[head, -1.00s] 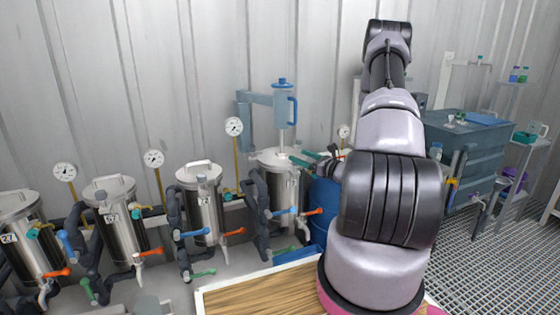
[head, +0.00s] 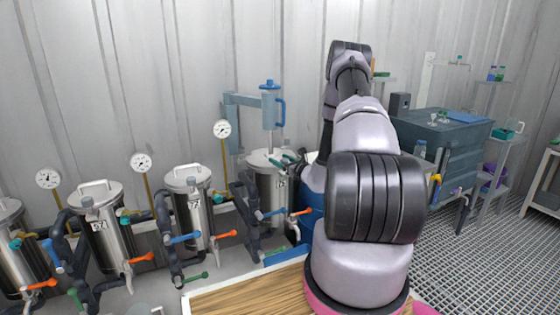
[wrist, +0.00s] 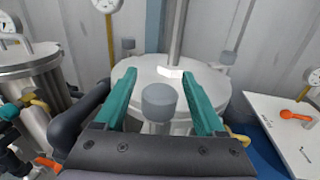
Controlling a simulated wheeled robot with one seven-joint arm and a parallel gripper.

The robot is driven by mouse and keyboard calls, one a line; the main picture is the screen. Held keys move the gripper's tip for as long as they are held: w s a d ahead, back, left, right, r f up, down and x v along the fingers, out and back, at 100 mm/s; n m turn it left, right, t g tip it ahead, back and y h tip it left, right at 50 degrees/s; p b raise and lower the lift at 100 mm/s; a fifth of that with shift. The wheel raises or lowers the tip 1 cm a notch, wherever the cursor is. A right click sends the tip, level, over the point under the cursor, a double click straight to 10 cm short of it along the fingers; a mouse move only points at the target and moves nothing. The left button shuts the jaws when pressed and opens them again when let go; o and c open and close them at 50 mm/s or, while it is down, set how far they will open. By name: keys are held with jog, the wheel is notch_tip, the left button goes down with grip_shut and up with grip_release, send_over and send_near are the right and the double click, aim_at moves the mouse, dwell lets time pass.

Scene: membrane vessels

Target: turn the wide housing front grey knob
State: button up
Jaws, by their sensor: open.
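The wide housing (head: 268,190) is a steel vessel with a broad pale lid and a blue-grey stirrer standing above it. Its front grey knob (wrist: 160,100) is a short grey cylinder near the lid's edge, large in the wrist view. My gripper (wrist: 164,80) is open, its two teal fingers either side of the knob in the wrist view, apart from it. I cannot tell whether the fingertips are down at the knob's height. In the head view my gripper (head: 284,159) is over the lid's right side; the knob is not clear there.
The stirrer shaft (wrist: 176,35) rises behind the front knob. Narrower vessels (head: 187,205) with gauges and pipes stand left. A white surface with an orange-handled valve (wrist: 295,115) lies right.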

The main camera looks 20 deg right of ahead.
jog(key=shift+w+a, duration=0.1)
jog(key=shift+w, duration=0.1)
grip_shut()
